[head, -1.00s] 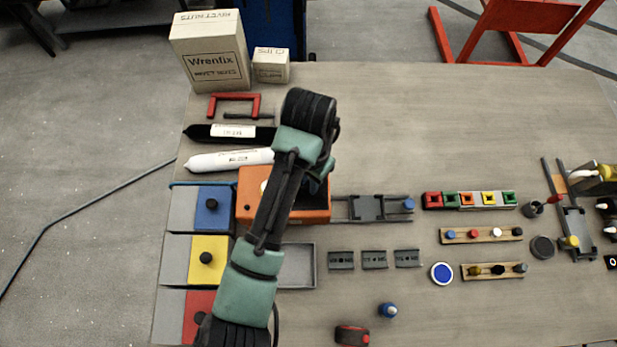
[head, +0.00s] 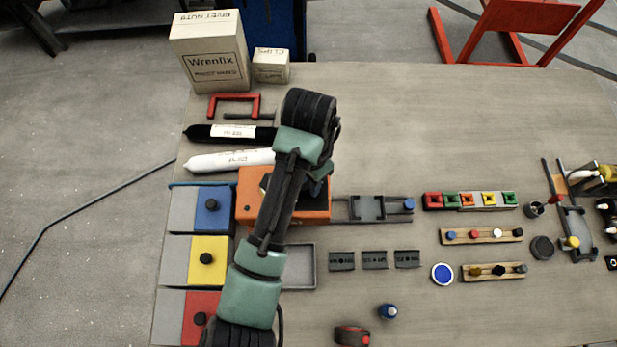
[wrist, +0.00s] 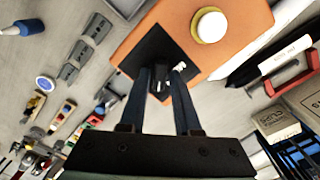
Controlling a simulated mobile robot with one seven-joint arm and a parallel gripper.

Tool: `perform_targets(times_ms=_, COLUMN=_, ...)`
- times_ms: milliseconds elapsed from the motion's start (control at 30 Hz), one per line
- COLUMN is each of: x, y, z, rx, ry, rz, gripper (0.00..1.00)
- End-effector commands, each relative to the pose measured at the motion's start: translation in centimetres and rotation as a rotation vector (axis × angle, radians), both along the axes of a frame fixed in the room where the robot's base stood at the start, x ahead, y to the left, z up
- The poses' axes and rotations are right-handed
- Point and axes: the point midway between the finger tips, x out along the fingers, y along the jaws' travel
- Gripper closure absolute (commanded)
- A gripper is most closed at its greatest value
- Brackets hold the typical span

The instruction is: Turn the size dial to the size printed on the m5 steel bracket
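The orange box (head: 312,216) stands at the left of the bench, largely covered by my arm in the head view. In the wrist view, the orange box (wrist: 240,28) carries a black dial plate (wrist: 150,48) with a black knob (wrist: 160,80) and white markings too small to read. My gripper (wrist: 162,76) is at the dial, its two fingers apart with the knob between their tips. Whether they touch it is unclear. Three grey steel brackets (head: 374,260) lie in a row on the bench. Their printed sizes are blurred, so I cannot tell which is m5.
A round pale button (wrist: 210,25) is on the box beside the dial. A grey tray (head: 301,266), a sliding fixture (head: 368,208) and coloured bins (head: 209,260) surround the box. Black and white tubes (head: 228,160) lie behind it. The bench's back middle is clear.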

Motion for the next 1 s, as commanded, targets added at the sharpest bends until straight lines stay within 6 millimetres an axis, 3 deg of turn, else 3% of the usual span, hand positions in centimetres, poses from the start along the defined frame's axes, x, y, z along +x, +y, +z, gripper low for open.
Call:
perform_targets(times_ms=100, x=0.0, y=0.0, z=0.0, rx=0.001, ry=0.001, rz=0.0, gripper=0.51)
perform_targets(times_ms=467, x=0.0, y=0.0, z=0.5, rx=0.001, ry=0.002, rz=0.0, gripper=0.51)
perform_targets(times_ms=567, x=0.1, y=0.0, z=1.8, rx=0.001, ry=-0.002, rz=-0.001, gripper=0.51)
perform_targets(times_ms=800, x=0.0, y=0.2, z=7.9, rx=0.004, ry=0.0, rz=-0.001, gripper=0.51)
perform_targets(times_ms=1000, x=0.0, y=0.2, z=11.4, rx=0.006, ry=0.0, rz=0.001, gripper=0.51)
